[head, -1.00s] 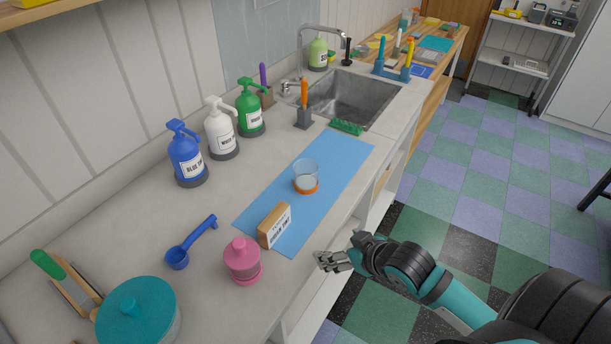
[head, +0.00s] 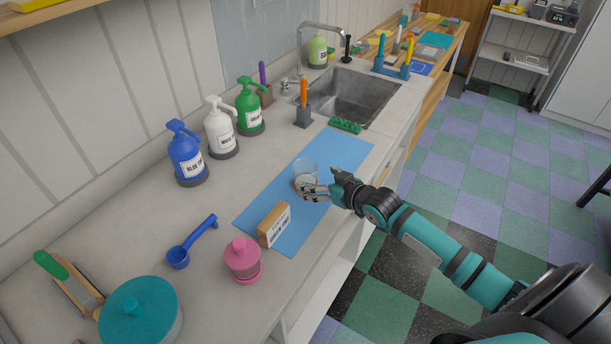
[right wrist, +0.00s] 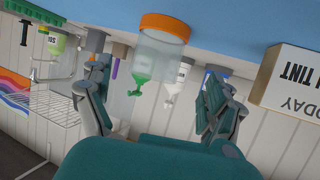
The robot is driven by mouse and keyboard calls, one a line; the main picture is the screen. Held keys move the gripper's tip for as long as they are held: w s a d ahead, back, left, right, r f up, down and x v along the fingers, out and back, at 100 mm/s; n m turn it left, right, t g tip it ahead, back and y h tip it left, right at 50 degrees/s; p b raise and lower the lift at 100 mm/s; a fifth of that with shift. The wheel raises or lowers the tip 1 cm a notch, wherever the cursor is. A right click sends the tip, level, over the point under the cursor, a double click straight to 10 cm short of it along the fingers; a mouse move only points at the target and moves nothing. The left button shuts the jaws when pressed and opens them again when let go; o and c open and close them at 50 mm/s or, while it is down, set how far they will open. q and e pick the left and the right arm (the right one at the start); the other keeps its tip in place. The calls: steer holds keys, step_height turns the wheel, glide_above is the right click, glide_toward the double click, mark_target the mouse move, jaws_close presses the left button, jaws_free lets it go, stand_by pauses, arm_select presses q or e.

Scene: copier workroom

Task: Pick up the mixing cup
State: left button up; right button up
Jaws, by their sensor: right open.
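The mixing cup (head: 305,170) is clear with an orange base and stands upright on the blue mat (head: 345,152). It also shows upside down in the right wrist view (right wrist: 163,52), just ahead of my fingers and roughly between them. My right gripper (head: 308,191) is open at the near side of the cup, its fingers hiding part of the orange base in the head view. In the right wrist view the gripper's fingers (right wrist: 160,100) are spread apart with nothing held. I cannot tell whether a finger touches the cup. My left gripper is not in view.
A wooden sign block (head: 274,226) stands on the mat, left of the gripper. A pink bottle (head: 242,260), blue scoop (head: 192,243) and blue, white and green pump bottles (head: 187,155) stand farther left. The sink (head: 355,95) lies beyond. The mat's far end is clear.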

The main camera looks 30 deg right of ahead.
mark_target(299, 171)
steer(key=p+x, duration=0.1)
steer(key=x, duration=0.6)
steer(key=shift+w+d+f, duration=0.1)
steer(key=shift+d+f, duration=0.05)
steer(key=shift+f, duration=0.1)
steer(key=shift+c, duration=1)
steer(key=c, duration=1.1)
